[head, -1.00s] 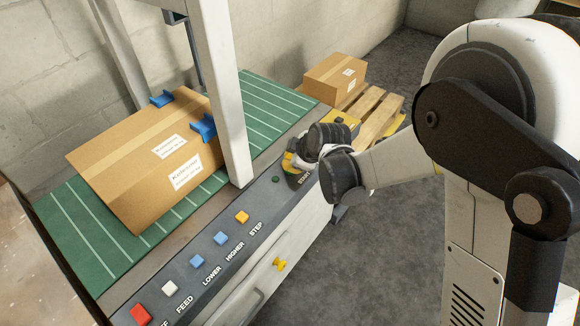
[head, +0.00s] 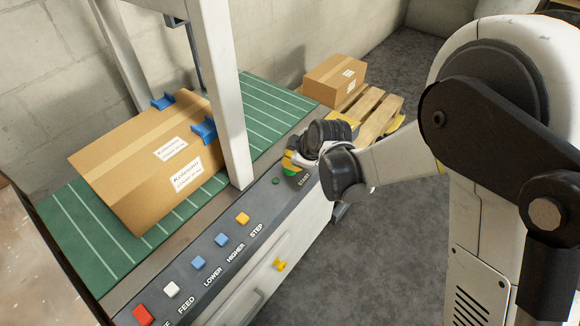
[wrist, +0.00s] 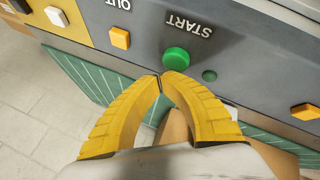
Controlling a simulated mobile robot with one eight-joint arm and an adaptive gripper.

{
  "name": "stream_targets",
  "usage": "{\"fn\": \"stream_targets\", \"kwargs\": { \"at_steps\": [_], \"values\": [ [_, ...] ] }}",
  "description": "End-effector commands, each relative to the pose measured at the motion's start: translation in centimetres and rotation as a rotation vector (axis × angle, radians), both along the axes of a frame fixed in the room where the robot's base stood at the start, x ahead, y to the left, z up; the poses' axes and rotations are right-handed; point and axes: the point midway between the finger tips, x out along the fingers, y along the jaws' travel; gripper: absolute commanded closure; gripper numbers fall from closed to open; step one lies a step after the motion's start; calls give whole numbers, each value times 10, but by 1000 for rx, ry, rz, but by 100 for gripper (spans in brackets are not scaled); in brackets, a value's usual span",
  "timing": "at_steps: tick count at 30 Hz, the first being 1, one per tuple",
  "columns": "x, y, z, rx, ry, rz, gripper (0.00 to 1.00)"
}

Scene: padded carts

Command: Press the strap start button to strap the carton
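The green start button (wrist: 176,58) sits under the START label on the grey control panel (wrist: 240,60) in the wrist view. My gripper (wrist: 160,83) has its two yellow fingers brought together at the tips. The tips are empty and lie just below and left of the button in that picture; I cannot tell their height above the panel. In the head view my gripper (head: 290,162) is over the far end of the panel and largely covers the start button. The taped carton (head: 125,165) with white labels lies on the green conveyor (head: 65,225), beside the white machine post (head: 220,100).
Other buttons line the panel: red (head: 142,314), white (head: 171,289), two blue, and a yellow one (head: 243,218). A small green round spot (wrist: 209,76) is beside the start button. Blue brackets (head: 204,130) touch the carton. Another carton (head: 335,80) rests on a pallet (head: 375,112).

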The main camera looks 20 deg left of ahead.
Motion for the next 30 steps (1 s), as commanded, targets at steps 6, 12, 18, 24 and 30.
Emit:
{"fn": "stream_targets", "kwargs": {
  "at_steps": [6,12,18,24,30],
  "values": [
    [0,0,1,0,0,0,100],
    [0,0,17,0,0,0,100],
    [0,0,38,0,0,0,100],
    [0,0,51,0,0,0,100],
    [0,0,50,0,0,0,100]
  ]
}}
